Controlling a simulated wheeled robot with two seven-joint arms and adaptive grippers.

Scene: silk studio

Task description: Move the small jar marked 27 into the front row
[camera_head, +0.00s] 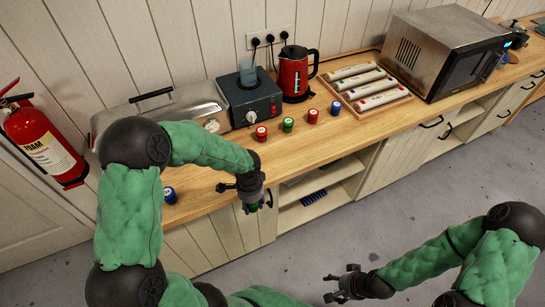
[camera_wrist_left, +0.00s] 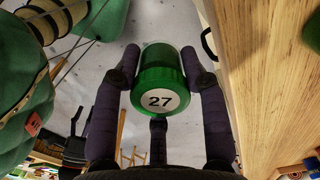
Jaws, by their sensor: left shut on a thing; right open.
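The small green jar marked 27 (camera_wrist_left: 160,78) is between the fingers of my left gripper (camera_wrist_left: 160,66) in the left wrist view, its number facing the camera. In the head view my left gripper (camera_head: 252,201) is at the counter's front edge, over the cabinet fronts, and only a bit of green shows at its tips. A row of small jars stands on the counter: red (camera_head: 262,133), green (camera_head: 288,124), red (camera_head: 312,115) and blue (camera_head: 335,108). Another blue jar (camera_head: 169,195) stands alone at the left. My right gripper (camera_head: 345,284) is open and empty, low over the floor.
The wooden counter (camera_head: 225,187) has free room in front of the row. Behind are a silver-lidded appliance (camera_head: 180,108), a dark box with a beaker (camera_head: 252,100), a red kettle (camera_head: 295,75), a tray of rolls (camera_head: 383,111) and a microwave (camera_head: 445,50). Open shelves (camera_head: 318,190) lie below.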

